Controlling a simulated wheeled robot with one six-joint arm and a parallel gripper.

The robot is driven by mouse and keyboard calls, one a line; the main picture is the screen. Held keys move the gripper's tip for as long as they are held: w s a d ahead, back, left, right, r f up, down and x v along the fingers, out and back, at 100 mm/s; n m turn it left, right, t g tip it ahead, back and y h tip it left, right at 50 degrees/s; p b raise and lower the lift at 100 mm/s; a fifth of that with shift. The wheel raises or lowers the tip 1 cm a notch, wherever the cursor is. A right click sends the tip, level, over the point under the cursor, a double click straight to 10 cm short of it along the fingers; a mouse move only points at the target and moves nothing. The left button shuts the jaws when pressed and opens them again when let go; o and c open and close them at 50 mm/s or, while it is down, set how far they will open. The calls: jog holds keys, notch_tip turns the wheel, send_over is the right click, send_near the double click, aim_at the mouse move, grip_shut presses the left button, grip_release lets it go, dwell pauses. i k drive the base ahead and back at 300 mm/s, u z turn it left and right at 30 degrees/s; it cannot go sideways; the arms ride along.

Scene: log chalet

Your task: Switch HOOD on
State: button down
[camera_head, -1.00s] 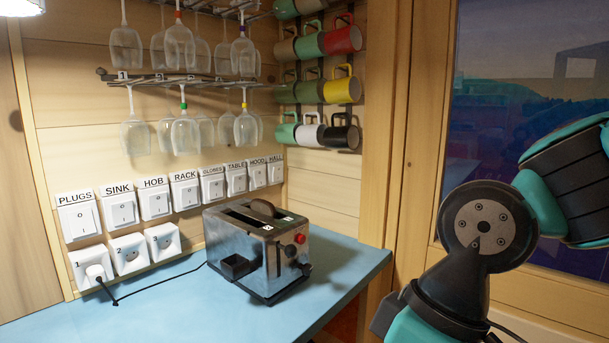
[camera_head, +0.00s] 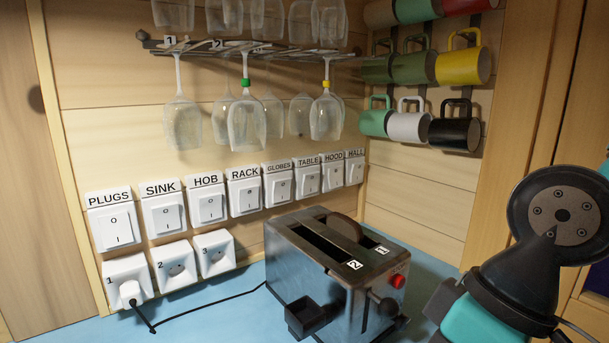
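The HOOD switch (camera_head: 333,174) is a white wall rocker under a black HOOD label, second from the right in the row of labelled switches. It sits between the TABLE switch (camera_head: 307,180) and the HALL switch (camera_head: 355,169). Its rocker position is too small to tell. The toaster stands in front of the wall below it and does not cover it. My arm shows at the right edge, well to the right of the switch. My gripper is not in view.
A steel toaster (camera_head: 335,285) stands on the blue counter (camera_head: 225,298), its cord running to socket 1 (camera_head: 128,284). Wine glasses (camera_head: 247,120) hang from a rack above the switches. Mugs (camera_head: 408,126) hang on the wall at upper right.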

aim_at(335, 180)
jog(key=z, duration=0.65)
jog(key=k, duration=0.85)
jog(key=z, duration=1.05)
jog(key=k, duration=0.5)
jog(key=z, duration=0.3)
jog(key=i, duration=0.85)
jog(key=u, duration=0.5)
jog(key=i, duration=0.75)
jog(key=u, duration=1.3)
jog(key=i, duration=0.6)
jog(key=u, duration=0.65)
